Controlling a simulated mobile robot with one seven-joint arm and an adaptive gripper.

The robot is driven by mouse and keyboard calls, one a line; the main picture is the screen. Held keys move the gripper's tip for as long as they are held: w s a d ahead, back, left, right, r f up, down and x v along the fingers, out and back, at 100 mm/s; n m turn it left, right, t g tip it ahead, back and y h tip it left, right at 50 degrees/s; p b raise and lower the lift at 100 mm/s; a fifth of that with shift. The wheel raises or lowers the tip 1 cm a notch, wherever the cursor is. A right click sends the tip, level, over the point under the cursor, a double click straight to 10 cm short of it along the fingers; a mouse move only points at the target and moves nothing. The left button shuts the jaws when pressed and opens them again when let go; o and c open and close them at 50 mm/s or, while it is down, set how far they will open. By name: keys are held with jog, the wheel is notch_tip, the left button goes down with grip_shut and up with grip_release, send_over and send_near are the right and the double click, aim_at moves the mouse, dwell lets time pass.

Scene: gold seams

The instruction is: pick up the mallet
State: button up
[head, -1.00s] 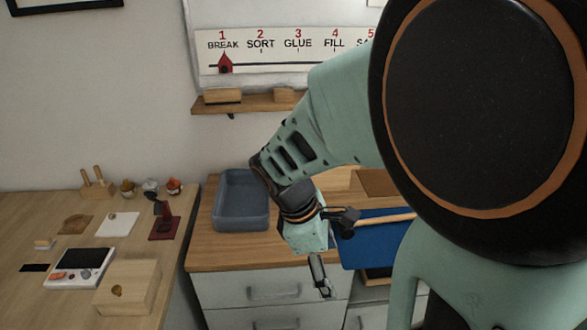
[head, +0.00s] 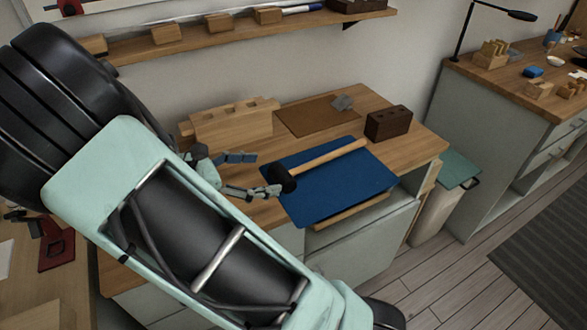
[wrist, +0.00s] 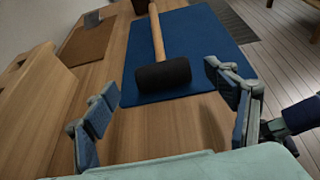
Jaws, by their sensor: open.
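The mallet has a black cylindrical head (head: 280,178) and a pale wooden handle (head: 330,156). It lies on a blue mat (head: 350,185) on the wooden counter, its head at the mat's left edge. In the wrist view the mallet head (wrist: 163,74) is ahead of my gripper, between the lines of its two fingers, with the handle pointing away. My gripper (head: 248,175) is open and empty, close to the head. In the wrist view its spread fingers (wrist: 160,105) stand on either side, apart from the mallet.
A wooden block rack (head: 232,125) stands behind my gripper at the left. A brown mat (head: 315,117) with a grey lump (head: 342,103) and a dark brown block (head: 389,123) lie behind the blue mat. A bin (head: 445,195) stands right of the counter.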

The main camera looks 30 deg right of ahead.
aim_at(288, 171)
jog(key=b+x, duration=0.1)
jog(key=x, duration=0.8)
jog(key=shift+d+f, duration=0.1)
jog(key=shift+c, duration=0.4)
jog(key=c, duration=1.4)
